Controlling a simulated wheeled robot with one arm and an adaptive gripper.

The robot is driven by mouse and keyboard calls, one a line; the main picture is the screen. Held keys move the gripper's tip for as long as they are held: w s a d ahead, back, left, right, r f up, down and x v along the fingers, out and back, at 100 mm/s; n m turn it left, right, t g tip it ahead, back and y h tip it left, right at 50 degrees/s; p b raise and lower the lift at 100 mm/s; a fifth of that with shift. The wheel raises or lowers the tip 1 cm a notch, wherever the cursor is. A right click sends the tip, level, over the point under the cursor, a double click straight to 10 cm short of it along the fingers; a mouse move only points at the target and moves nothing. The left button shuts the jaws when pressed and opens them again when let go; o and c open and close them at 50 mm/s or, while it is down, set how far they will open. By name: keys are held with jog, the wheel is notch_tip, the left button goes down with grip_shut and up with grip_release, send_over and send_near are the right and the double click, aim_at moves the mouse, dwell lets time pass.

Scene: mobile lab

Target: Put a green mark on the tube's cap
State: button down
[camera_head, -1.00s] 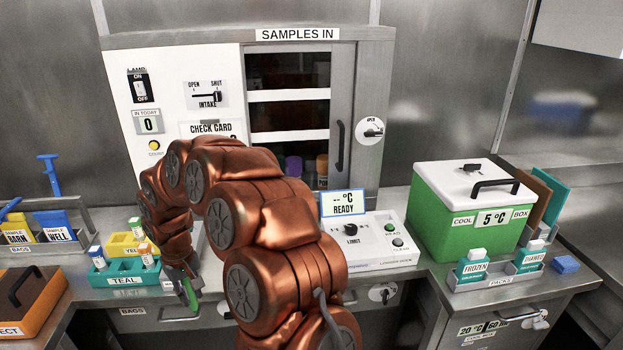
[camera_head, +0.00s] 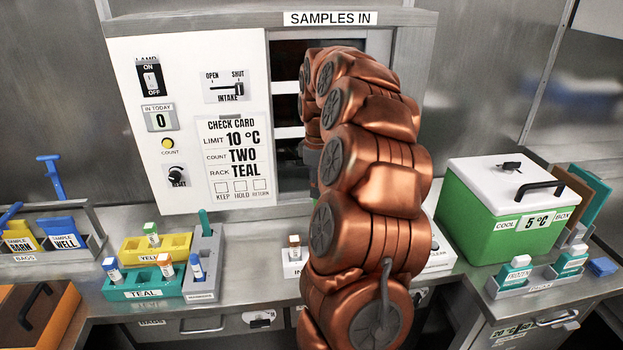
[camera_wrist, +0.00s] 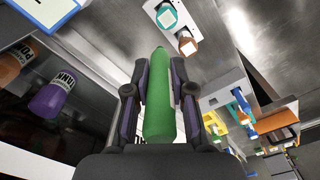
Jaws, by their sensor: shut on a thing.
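My gripper (camera_wrist: 159,90) is shut on a green marker (camera_wrist: 160,110) in the wrist view. In the head view my arm hides most of the gripper, which is raised in front of the intake cabinet. A brown-capped tube (camera_head: 294,243) stands in a white block (camera_head: 292,268) on the bench, left of my arm; a brown-topped tube also shows in the wrist view (camera_wrist: 187,44), apart from the marker. A round teal top (camera_wrist: 166,17) is beside it there. Which tube the task means, I cannot tell. No green mark is discernible on the brown cap.
The teal rack (camera_head: 117,290) and yellow rack (camera_head: 130,252) hold several tubes at left. A grey stand (camera_head: 205,246) holds a teal marker and a blue-capped tube. The intake cabinet (camera_head: 188,60) rises behind. A green cool box (camera_head: 490,225) stands at right.

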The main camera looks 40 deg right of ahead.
jog(key=shift+s+d, duration=0.15)
jog(key=shift+d, duration=0.15)
jog(key=shift+s+f+b, duration=0.1)
jog(key=shift+f+b, duration=0.95)
jog(key=shift+f, duration=2.95)
jog(key=shift+a+r, duration=0.15)
jog(key=shift+a, duration=0.1)
jog(key=shift+s+a+f, duration=0.1)
jog(key=shift+s+a, duration=0.2)
jog(key=shift+s, duration=0.25)
jog(key=shift+s+a+f, duration=0.1)
jog(key=shift+s+a, duration=0.2)
jog(key=shift+s, duration=0.2)
jog(key=shift+w+d+r, duration=0.2)
jog(key=shift+w+r, duration=0.05)
jog(key=shift+w+d+f, duration=0.15)
jog(key=shift+w+d, duration=0.45)
jog(key=shift+w, duration=0.25)
notch_tip(320, 180, up, 3)
jog(key=shift+r+p, duration=0.1)
jog(key=shift+p, duration=0.4)
jog(key=shift+r+p, duration=0.65)
jog(key=shift+r, duration=1.85)
